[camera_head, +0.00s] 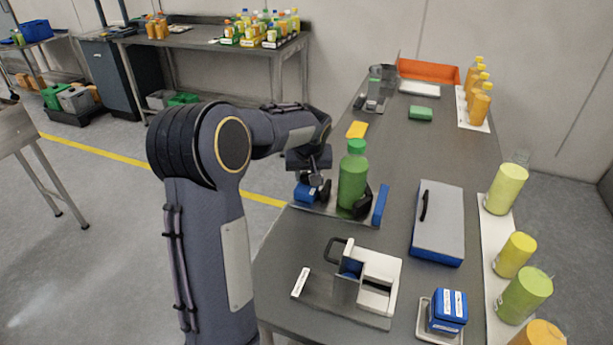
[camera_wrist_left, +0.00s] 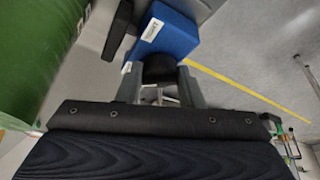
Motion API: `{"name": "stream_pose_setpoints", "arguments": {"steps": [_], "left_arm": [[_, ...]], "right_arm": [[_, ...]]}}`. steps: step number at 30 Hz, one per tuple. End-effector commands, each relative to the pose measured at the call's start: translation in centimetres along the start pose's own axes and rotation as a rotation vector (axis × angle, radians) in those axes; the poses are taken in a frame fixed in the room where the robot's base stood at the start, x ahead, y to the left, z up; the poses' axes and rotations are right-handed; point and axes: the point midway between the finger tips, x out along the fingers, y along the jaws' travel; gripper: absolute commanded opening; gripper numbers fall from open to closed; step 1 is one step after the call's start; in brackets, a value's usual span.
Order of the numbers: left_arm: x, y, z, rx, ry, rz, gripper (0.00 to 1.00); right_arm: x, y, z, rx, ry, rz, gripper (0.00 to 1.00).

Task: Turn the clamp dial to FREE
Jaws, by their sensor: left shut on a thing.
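The clamp dial is a black knob (camera_wrist_left: 159,68) on a blue block (camera_wrist_left: 172,35) with small white labels. My left gripper (camera_wrist_left: 160,85) has its two grey fingers on either side of the dial and is shut on it. In the head view my left gripper (camera_head: 318,188) is at the blue block (camera_head: 304,193), left of a green bottle (camera_head: 353,175). The bottle stands upright between dark clamp jaws on the fixture. The fingers partly hide the dial, and I cannot read its setting. My right gripper is not in view.
The green bottle (camera_wrist_left: 35,50) is close beside the gripper. A blue upright plate (camera_head: 380,205) stands right of it. In front is a grey and white device (camera_head: 365,275) with a handle. A grey-topped blue case (camera_head: 437,220) lies to the right. Yellow and green containers line the right edge.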

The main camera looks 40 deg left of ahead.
Motion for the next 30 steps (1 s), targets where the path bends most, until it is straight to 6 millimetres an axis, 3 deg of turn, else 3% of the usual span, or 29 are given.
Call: {"name": "stream_pose_setpoints", "arguments": {"steps": [23, 24, 28, 30], "left_arm": [[-0.02, 0.08, -0.04, -0.091, 0.000, -0.036, 0.11], [-0.02, 0.08, -0.04, -0.091, 0.000, -0.036, 0.39], [-0.01, 0.08, -0.03, -0.090, 0.000, -0.036, 0.55], [-0.01, 0.08, -0.02, -0.089, 0.000, -0.036, 0.55]], "right_arm": [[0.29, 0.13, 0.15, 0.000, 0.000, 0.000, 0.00], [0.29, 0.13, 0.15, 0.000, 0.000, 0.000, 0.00], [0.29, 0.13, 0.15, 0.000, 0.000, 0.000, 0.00], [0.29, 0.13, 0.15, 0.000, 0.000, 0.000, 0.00]]}}
